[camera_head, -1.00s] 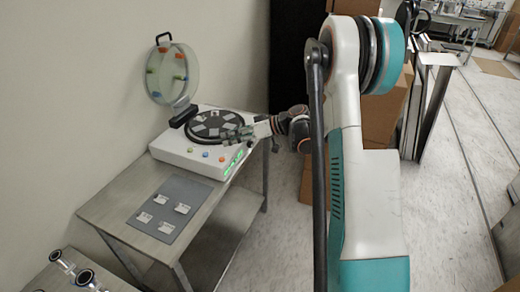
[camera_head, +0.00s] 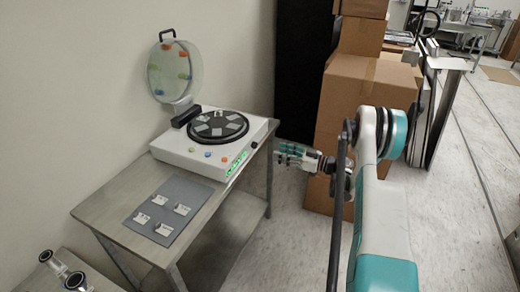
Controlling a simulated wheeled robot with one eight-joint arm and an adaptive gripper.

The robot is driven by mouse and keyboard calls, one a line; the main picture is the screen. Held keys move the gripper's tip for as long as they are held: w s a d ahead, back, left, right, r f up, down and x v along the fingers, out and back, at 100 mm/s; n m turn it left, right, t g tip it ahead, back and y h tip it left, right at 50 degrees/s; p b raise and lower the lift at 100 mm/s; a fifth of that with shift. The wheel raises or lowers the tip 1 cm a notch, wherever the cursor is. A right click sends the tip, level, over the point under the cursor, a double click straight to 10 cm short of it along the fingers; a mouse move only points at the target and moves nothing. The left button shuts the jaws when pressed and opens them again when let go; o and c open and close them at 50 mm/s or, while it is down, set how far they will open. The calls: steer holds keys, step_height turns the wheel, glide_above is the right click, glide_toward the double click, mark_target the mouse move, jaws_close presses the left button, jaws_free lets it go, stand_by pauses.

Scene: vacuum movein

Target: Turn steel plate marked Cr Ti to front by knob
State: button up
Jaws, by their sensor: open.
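The white machine (camera_head: 185,157) stands on the metal table with its round clear lid (camera_head: 175,72) raised at the back. A black turntable (camera_head: 218,126) on its top carries several grey steel plates (camera_head: 200,128); their markings are too small to read. The machine's front has several coloured buttons (camera_head: 207,154) and a green lit display (camera_head: 237,163). A small dark knob (camera_head: 254,145) shows at its right side. My gripper (camera_head: 280,153) is open and empty, to the right of the machine, beyond the table edge and apart from everything.
A grey mat (camera_head: 165,212) with several small pale pieces lies on the table (camera_head: 120,232) in front of the machine. Cardboard boxes (camera_head: 365,90) are stacked behind my arm. Black-ended cylinders (camera_head: 75,280) lie at the lower left.

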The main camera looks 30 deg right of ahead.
mark_target(256, 146)
steer(key=b+x, duration=0.2)
steer(key=x, duration=0.8)
steer(key=shift+w+a+b, duration=0.2)
steer(key=shift+w+b, duration=0.1)
steer(key=shift+b, duration=0.1)
steer(key=shift+c, duration=0.2)
steer(key=c, duration=1)
